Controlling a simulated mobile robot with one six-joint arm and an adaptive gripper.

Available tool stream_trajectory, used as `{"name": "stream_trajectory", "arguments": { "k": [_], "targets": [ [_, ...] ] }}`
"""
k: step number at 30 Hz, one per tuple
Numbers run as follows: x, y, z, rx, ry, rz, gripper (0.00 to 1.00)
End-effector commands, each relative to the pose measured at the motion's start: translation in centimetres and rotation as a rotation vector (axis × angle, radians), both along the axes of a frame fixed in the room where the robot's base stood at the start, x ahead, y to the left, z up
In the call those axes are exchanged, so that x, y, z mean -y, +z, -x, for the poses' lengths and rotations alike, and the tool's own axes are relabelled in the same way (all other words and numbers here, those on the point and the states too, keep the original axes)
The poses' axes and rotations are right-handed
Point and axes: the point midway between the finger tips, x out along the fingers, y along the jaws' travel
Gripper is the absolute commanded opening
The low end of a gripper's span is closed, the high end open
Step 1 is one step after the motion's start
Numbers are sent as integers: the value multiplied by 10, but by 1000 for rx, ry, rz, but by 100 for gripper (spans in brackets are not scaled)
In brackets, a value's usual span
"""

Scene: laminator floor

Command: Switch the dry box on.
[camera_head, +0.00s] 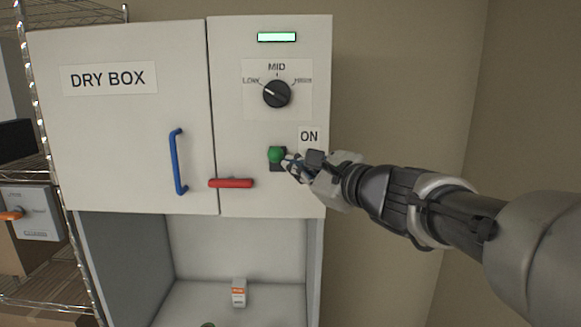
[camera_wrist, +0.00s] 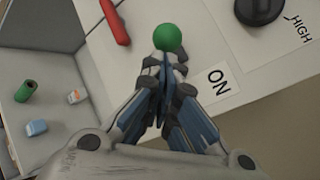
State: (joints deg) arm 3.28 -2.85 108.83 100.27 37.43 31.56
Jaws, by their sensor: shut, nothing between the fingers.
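The dry box (camera_head: 110,130) is a white cabinet with a "DRY BOX" label on its left door. Its right panel has a lit green indicator bar (camera_head: 277,37), a black LOW-MID-HIGH knob (camera_head: 277,94), and a green round button (camera_head: 276,155) next to an "ON" label (camera_head: 309,137). My gripper (camera_head: 288,165) is shut and empty, with its tips right beside the green button on its right side. In the wrist view the green button (camera_wrist: 168,37) shows just beyond the fingertips (camera_wrist: 164,62); I cannot tell whether they touch it.
A blue handle (camera_head: 178,162) is on the left door, and a red latch bar (camera_head: 231,183) sits left of and below the button. Under the cabinet, an open bay holds a small white box (camera_head: 239,292). A wire shelf (camera_head: 40,260) stands at the left.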

Motion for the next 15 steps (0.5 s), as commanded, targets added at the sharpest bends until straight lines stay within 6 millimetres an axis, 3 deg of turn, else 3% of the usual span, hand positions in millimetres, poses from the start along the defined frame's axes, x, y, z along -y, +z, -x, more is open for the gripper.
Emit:
{"name": "stream_trajectory", "arguments": {
  "k": [6, 15],
  "targets": [
    [-4, 15, -3, -65, 2, -3, 0],
    [-6, 18, -5, -125, 1, -5, 0]
  ]
}}
